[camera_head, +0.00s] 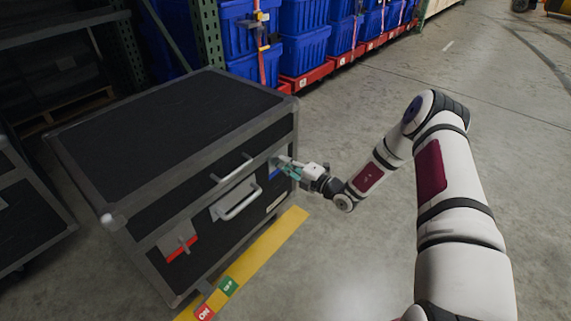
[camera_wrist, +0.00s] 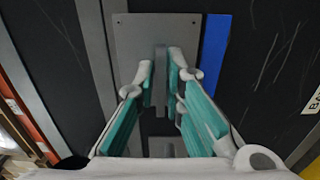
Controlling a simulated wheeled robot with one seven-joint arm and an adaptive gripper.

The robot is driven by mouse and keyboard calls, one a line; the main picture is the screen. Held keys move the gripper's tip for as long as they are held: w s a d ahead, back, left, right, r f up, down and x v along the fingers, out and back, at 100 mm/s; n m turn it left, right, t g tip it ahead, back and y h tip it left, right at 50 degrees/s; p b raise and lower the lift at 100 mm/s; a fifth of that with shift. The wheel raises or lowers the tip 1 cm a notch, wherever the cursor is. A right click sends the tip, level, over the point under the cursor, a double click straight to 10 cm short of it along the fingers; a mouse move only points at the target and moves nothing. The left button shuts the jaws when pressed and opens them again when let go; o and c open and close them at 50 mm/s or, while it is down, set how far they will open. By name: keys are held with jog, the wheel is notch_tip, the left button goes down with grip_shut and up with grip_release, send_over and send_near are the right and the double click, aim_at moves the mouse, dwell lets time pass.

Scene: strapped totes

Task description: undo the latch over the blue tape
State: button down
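A black case (camera_head: 165,120) with grey metal edges stands on the floor. The latch (camera_wrist: 161,88) over the blue tape (camera_wrist: 215,45) is a grey plate with a narrow raised lever, seen in the wrist view.
Another latch (camera_head: 180,240) with red tape (camera_head: 182,249) is at the case's left. Metal handles (camera_head: 238,203) sit between the latches. Yellow floor tape (camera_head: 262,250) runs along the case front.

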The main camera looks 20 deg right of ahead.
jog(key=shift+n, duration=0.4)
jog(key=n+p, duration=0.2)
jog(key=n, duration=0.2)
jog(key=shift+n+p, duration=0.4)
jog(key=n+p, duration=0.2)
jog(key=n, duration=0.3)
jog(key=shift+d, duration=0.1)
jog(key=n+p, duration=0.1)
jog(key=n, duration=0.3)
jog(key=shift+p, duration=0.35)
jog(key=shift+f+n+p, duration=0.1)
jog(key=shift+n+p, duration=0.5)
jog(key=shift+n, duration=1)
jog(key=c, duration=1.8)
grip_release()
jog(key=shift+o, duration=0.2)
